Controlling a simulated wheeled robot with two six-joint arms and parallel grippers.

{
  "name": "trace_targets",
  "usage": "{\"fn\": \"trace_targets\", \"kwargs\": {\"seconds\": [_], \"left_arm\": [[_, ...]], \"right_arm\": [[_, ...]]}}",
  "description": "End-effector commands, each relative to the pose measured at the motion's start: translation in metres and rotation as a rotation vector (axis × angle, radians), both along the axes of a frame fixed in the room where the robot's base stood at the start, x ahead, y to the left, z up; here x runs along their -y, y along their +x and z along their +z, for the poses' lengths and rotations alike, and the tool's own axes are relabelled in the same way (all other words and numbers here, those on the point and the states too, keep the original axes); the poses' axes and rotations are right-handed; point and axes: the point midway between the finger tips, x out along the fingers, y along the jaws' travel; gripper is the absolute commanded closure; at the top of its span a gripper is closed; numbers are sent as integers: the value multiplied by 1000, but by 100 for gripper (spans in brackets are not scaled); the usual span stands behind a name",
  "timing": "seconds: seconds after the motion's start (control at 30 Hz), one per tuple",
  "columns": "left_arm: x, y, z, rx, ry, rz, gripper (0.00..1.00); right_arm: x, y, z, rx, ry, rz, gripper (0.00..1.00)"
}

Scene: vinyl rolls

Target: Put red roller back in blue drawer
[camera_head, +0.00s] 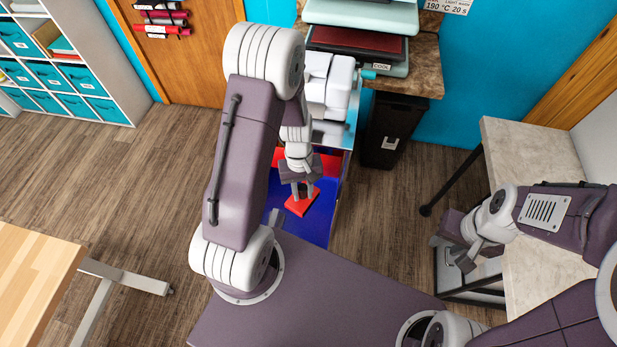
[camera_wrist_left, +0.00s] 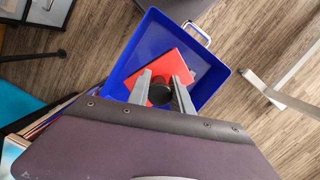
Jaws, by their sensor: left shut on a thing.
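The red roller (camera_head: 299,206) shows as a flat red piece over the floor of the open blue drawer (camera_head: 318,221). In the left wrist view, the red piece (camera_wrist_left: 176,64) lies within the outline of the blue drawer (camera_wrist_left: 148,45), with a dark round part (camera_wrist_left: 159,96) between the fingers. My left gripper (camera_head: 302,190) points down into the drawer and is shut on the roller. I cannot tell whether the roller touches the drawer floor. My right gripper (camera_head: 457,252) is off to the right, beside the pale table; its fingers are unclear.
Another red patch (camera_head: 329,163) shows at the drawer's back, partly hidden by my left arm. A black bin (camera_head: 392,130) stands right of the drawer. The pale-topped table (camera_head: 530,165) is at the right and a wooden table (camera_head: 32,285) at the left.

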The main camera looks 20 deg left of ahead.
Motion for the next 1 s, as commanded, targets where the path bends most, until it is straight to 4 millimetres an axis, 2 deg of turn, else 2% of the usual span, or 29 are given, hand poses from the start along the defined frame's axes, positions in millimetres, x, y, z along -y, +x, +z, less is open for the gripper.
{"fn": "trace_targets", "kwargs": {"seconds": [0.47,0.67,1.0], "left_arm": [[0,-2,-1,2,0,11,100],[0,-1,-18,2,-1,10,100],[0,-1,-60,2,1,10,100]], "right_arm": [[0,0,3,0,0,0,66],[0,0,-12,-1,0,0,66],[0,0,-45,-1,0,0,66]]}}
